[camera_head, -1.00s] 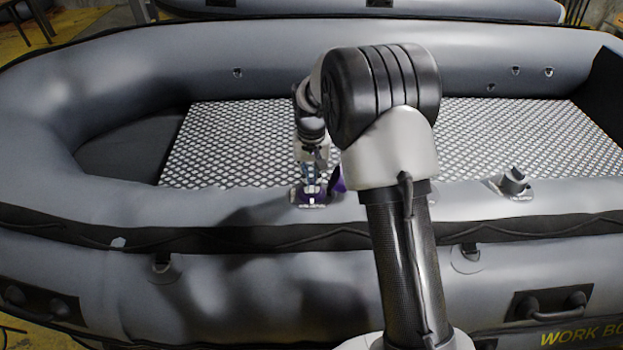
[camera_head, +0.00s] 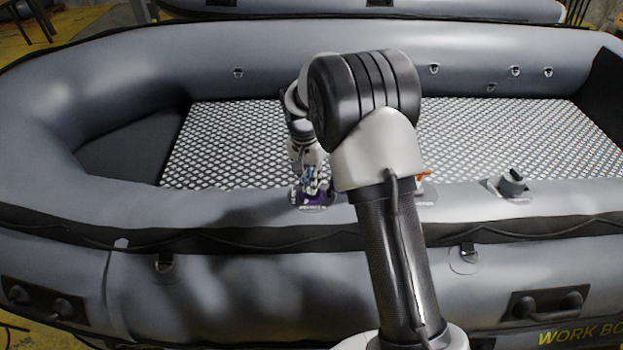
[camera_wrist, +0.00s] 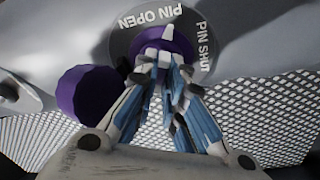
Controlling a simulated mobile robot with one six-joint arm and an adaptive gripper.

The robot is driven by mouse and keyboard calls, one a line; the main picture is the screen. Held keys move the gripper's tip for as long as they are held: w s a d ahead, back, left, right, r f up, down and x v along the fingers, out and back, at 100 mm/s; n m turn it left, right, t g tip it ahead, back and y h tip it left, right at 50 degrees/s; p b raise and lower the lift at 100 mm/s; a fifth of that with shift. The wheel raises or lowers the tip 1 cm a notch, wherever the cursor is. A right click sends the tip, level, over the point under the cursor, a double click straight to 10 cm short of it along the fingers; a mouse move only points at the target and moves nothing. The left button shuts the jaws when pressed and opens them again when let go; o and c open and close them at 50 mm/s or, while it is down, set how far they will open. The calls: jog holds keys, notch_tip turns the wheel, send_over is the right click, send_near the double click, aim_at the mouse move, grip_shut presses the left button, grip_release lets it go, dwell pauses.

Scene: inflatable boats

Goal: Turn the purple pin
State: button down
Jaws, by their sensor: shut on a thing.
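The purple pin (camera_wrist: 178,43) sits in a grey round plate lettered PIN OPEN and PIN SHUT (camera_wrist: 126,42) on the boat's tube. Its white pointer (camera_wrist: 168,32) lies between the two words in the wrist view. My gripper (camera_wrist: 163,62) is shut on the pin, its blue-sided fingers covering part of it. A round purple cap (camera_wrist: 88,92) is left of the fingers in the wrist view. In the head view, my gripper (camera_head: 312,182) is down at the purple pin (camera_head: 318,198) on the near tube, and the cap is not clearly visible.
The grey inflatable boat (camera_head: 220,215) fills the view, with a patterned floor (camera_head: 225,140) behind the pin. Right of my arm are an orange piece (camera_head: 425,173) and another grey fitting (camera_head: 513,183) on the same tube. A handle (camera_head: 548,304) is on the lower tube.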

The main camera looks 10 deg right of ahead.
jog(key=m, duration=0.3)
jog(key=m+g, duration=0.1)
jog(key=m, duration=0.2)
jog(key=shift+w+a+h+p, duration=0.1)
jog(key=shift+w+h+p, duration=0.05)
jog(key=shift+h+p, duration=0.2)
jog(key=m+g, duration=0.1)
jog(key=m, duration=0.5)
jog(key=shift+w+p, duration=0.1)
jog(key=shift+p, duration=0.2)
jog(key=c, duration=1.7)
grip_release()
jog(key=v, duration=1.2)
jog(key=shift+w, duration=0.1)
